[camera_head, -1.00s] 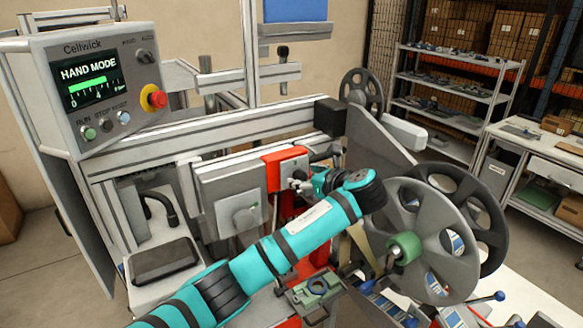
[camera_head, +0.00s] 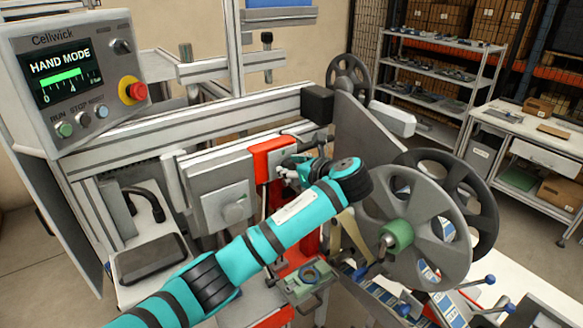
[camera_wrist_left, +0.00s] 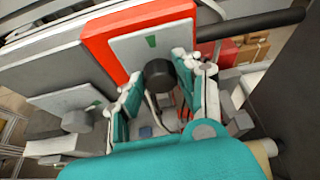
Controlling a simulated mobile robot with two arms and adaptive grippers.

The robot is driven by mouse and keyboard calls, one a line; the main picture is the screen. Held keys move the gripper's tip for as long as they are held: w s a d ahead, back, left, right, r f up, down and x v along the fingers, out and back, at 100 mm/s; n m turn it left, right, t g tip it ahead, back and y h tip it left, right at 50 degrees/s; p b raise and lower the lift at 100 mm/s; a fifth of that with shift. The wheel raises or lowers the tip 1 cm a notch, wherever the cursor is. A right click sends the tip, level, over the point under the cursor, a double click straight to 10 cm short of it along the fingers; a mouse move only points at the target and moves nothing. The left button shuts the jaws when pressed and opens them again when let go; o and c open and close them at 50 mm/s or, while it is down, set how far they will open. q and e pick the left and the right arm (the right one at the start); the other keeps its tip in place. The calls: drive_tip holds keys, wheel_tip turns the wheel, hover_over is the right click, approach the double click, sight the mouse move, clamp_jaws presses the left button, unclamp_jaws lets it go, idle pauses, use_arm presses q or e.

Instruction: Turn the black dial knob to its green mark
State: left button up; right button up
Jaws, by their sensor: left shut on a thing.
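The black dial knob (camera_wrist_left: 160,76) stands on a light grey plate on a red housing (camera_wrist_left: 98,45). A green mark (camera_wrist_left: 151,41) is on the plate above the knob in the left wrist view. My left gripper (camera_wrist_left: 159,69) has its fingers on either side of the knob and is shut on it. In the head view my left gripper (camera_head: 291,168) is at the red housing (camera_head: 266,150), and its fingers mostly hide the knob. I cannot make out a pointer on the knob. My right gripper is not in view.
A grey knob (camera_head: 235,210) sits on a plate left of the housing. Large reels (camera_head: 415,228) stand close to the right of my arm. A control panel (camera_head: 75,80) reading HAND MODE is at the upper left. A frame rail (camera_head: 200,130) runs behind.

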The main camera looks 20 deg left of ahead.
use_arm(q)
drive_tip(key=shift+n, duration=0.3)
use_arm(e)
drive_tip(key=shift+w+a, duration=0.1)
use_arm(q)
drive_tip(key=shift+n+t, duration=0.4)
drive_tip(key=shift+s+a+f+n+t+h, duration=0.15)
drive_tip(key=shift+n+t+h, duration=0.4)
drive_tip(key=shift+n, duration=0.35)
drive_tip(key=shift+f+n+t+y+b, duration=0.3)
drive_tip(key=shift+n+t+b, duration=0.8)
drive_tip(key=shift+n+b, duration=2.55)
drive_tip(key=shift+f+n+t+y+b, duration=0.1)
drive_tip(key=shift+n+t+y+b, duration=0.45)
drive_tip(key=shift+n+t+b, duration=2.8)
drive_tip(key=shift+f+n+g+y+b, duration=0.1)
drive_tip(key=shift+n+g+y+b, duration=0.3)
drive_tip(key=shift+n+g+b, duration=3.3)
use_arm(e)
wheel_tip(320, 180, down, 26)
drive_tip(key=b, duration=0.4)
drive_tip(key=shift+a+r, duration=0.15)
use_arm(q)
drive_tip(key=m+t, duration=0.3)
drive_tip(key=t, duration=0.2)
